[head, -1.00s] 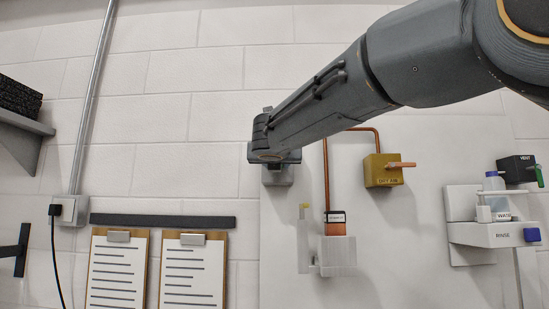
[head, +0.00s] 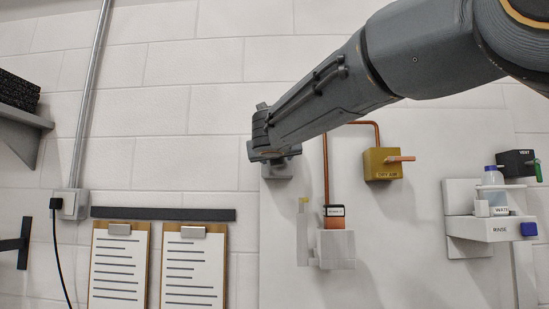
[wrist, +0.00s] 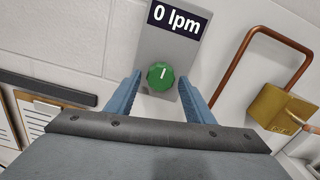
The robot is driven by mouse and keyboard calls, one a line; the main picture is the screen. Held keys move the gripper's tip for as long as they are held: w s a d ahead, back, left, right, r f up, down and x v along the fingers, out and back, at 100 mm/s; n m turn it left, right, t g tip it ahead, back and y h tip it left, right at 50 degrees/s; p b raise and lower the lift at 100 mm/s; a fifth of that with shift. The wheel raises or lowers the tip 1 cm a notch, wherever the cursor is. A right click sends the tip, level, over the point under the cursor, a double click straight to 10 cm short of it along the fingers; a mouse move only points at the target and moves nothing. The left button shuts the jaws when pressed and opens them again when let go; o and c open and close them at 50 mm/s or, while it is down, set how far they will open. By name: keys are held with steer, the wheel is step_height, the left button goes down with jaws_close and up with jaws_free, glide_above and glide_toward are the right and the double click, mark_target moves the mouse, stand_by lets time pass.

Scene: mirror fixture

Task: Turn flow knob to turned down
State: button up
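The flow knob (wrist: 160,78) is a green faceted dial with a white mark pointing nearly straight up in the wrist view. It sits on a grey plate (wrist: 150,48) under a dark display (wrist: 177,17) that reads "0 lpm". My gripper (wrist: 160,76) is open. Its two blue fingers show on either side of the knob, with a visible gap on each side; how deep the tips reach is hard to tell. In the head view my gripper (head: 272,152) is in front of the plate (head: 278,170) and hides the knob.
A small white fixture (head: 336,249) is below. Clipboards (head: 194,270) hang lower left; a rinse shelf (head: 490,231) is far right.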

steer(key=shift+o, duration=0.2)
steer(key=s+b, duration=0.3)
steer(key=s, duration=0.4)
steer(key=shift+s+a, duration=0.15)
steer(key=shift+s, duration=0.25)
